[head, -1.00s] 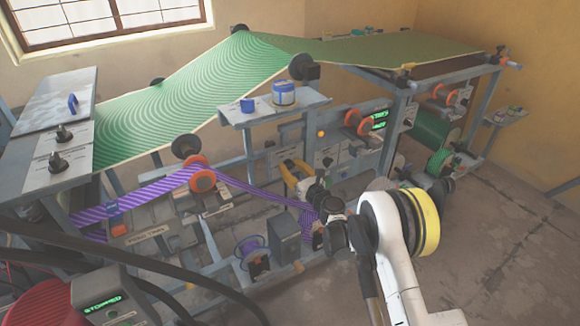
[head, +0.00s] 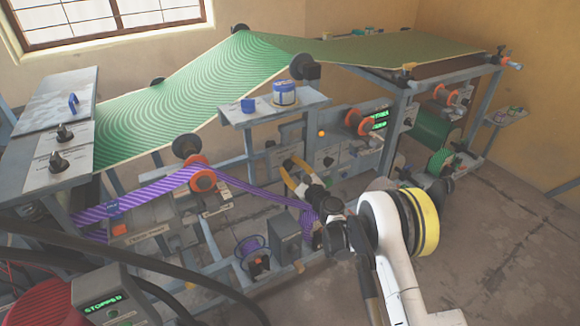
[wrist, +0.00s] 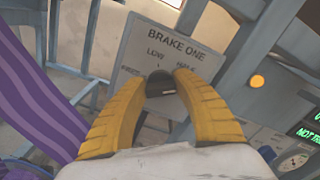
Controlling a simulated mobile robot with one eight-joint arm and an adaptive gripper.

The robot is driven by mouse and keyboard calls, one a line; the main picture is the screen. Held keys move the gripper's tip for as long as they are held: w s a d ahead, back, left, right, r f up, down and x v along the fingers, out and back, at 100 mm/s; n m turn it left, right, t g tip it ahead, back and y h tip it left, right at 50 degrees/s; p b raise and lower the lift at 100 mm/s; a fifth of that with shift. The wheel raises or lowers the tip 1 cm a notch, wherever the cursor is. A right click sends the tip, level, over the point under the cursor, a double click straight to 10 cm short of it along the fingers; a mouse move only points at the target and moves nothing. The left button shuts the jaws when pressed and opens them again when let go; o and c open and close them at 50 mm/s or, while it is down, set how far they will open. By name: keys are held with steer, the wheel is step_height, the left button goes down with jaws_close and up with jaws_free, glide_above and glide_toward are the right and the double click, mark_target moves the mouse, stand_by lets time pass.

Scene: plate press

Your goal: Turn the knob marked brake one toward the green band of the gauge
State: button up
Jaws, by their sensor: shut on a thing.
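The brake one knob (wrist: 161,84) is a small dark knob on a grey plate (wrist: 205,55) lettered "BRAKE ONE", with "LOW" and other partly hidden marks around it. My gripper (wrist: 162,78) has its two yellow fingers on either side of the knob and is shut on it. In the head view my gripper (head: 298,170) reaches the lower front of the machine, and the knob cannot be made out there.
A purple striped web (head: 150,190) runs left of my gripper, also in the wrist view (wrist: 35,105). A shelf (head: 240,115) with a blue-banded pot (head: 284,94) is above. An amber lamp (wrist: 257,81) is right of the plate. Bare floor (head: 480,250) lies at right.

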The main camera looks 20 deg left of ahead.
steer(key=n, duration=0.4)
steer(key=shift+n, duration=0.4)
stand_by(0.4)
steer(key=o, duration=1.2)
steer(key=shift+s+f, duration=0.1)
steer(key=v, duration=1.2)
